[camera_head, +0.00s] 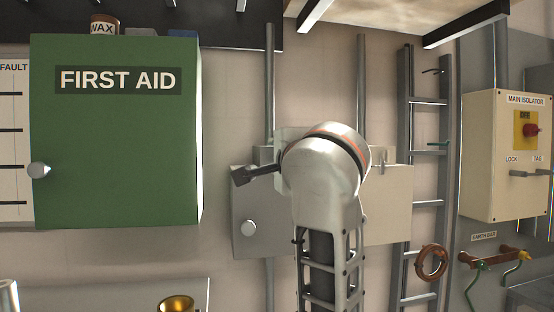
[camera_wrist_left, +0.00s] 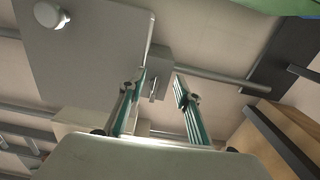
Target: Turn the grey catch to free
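In the left wrist view a small grey box (camera_wrist_left: 170,66) is on the wall beside a grey panel (camera_wrist_left: 88,48). A short grey catch (camera_wrist_left: 154,89) stands out from the box. My left gripper (camera_wrist_left: 160,82) is open and empty, with one finger on each side of the catch in the picture. I cannot tell whether the fingertips reach it in depth. My right gripper is in neither view.
A green first aid cabinet (camera_head: 115,145) is at the left. A cream box (camera_head: 390,205) is right of my wrist. Farther right are a cable ladder (camera_head: 428,148) and the main isolator box (camera_head: 505,165). A wooden board (camera_head: 385,15) with dark brackets is overhead.

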